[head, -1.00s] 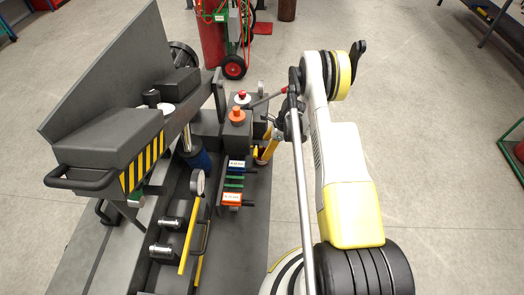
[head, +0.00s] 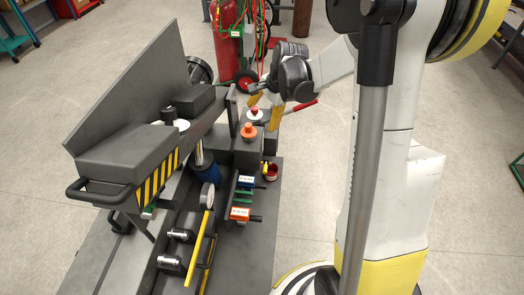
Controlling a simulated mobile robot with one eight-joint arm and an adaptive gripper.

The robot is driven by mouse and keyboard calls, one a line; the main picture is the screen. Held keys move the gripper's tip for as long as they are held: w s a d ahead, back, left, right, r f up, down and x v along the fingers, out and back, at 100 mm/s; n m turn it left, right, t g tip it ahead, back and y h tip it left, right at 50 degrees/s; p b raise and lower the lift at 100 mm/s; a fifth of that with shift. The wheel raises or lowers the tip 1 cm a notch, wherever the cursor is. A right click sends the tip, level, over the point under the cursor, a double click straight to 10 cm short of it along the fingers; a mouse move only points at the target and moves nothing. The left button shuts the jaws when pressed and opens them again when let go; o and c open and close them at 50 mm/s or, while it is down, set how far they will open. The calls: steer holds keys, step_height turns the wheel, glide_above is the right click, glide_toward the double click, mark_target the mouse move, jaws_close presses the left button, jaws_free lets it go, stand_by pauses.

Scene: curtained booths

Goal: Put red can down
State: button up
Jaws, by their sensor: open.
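The red can (head: 270,173) is small and looks open-topped, with a yellow bit at its rim. It stands on the dark base of the machine, near its right edge, and nothing grips it. My gripper (head: 263,111) is above and behind the can, apart from it. Its yellow fingers are spread and empty, close to the red knob (head: 254,114) on the machine. The can's upper part is seen from above; its contents are unclear.
An orange knob (head: 249,131), blue and orange labelled blocks (head: 240,214) and a gauge (head: 207,195) crowd the machine left of the can. A red lever (head: 304,106) sticks out by my gripper. A red gas cylinder (head: 230,42) stands behind.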

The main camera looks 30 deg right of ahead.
steer(key=s+a+r+n+t+h, duration=0.1)
steer(key=s+a+r+n, duration=0.65)
steer(key=s+r, duration=0.4)
steer(key=s+a+n+t, duration=0.2)
steer(key=s+a+n, duration=0.2)
steer(key=s+n, duration=0.3)
steer(key=s, duration=0.5)
steer(key=shift+a+r, duration=0.3)
steer(key=shift+r, duration=0.1)
